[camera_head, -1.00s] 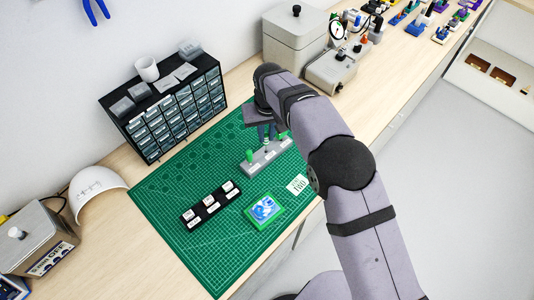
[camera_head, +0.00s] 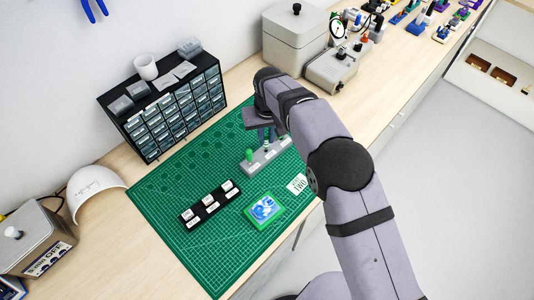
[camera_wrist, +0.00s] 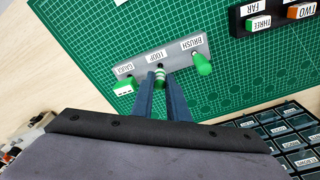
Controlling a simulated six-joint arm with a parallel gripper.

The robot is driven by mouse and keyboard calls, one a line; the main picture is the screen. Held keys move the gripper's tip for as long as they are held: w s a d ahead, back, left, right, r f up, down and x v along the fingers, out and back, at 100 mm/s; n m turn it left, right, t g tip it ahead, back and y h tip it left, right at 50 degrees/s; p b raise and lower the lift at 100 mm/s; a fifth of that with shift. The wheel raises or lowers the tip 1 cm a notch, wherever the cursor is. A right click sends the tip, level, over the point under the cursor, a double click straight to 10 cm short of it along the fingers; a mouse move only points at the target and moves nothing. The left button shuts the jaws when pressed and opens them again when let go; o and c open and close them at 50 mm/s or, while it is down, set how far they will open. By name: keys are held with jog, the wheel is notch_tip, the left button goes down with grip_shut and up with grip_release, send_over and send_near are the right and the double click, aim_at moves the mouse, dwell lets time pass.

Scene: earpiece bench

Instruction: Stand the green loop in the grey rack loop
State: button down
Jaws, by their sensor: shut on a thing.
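My gripper (camera_wrist: 162,82) is over the rack's middle, at the loop label. Its two blue fingers are shut on the green loop (camera_wrist: 160,74), which shows as a small green piece with white bands. The loop is at the middle place of the rack; I cannot tell how deep it sits.
A black block with white labels (camera_head: 210,205) and a green-framed blue box (camera_head: 264,209) lie on the mat (camera_head: 215,265). A small white card (camera_head: 297,184) lies near the rack. A black drawer cabinet (camera_head: 165,105) stands behind. The mat's front left is clear.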

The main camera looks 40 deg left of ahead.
jog(key=shift+f, duration=0.2)
jog(key=c, duration=1.6)
grip_release()
jog(key=shift+c, duration=0.2)
jog(key=shift+r, duration=0.1)
notch_tip(320, 180, up, 7)
jog(key=b, duration=0.3)
jog(key=shift+s+d, duration=0.25)
jog(key=shift+d, duration=0.1)
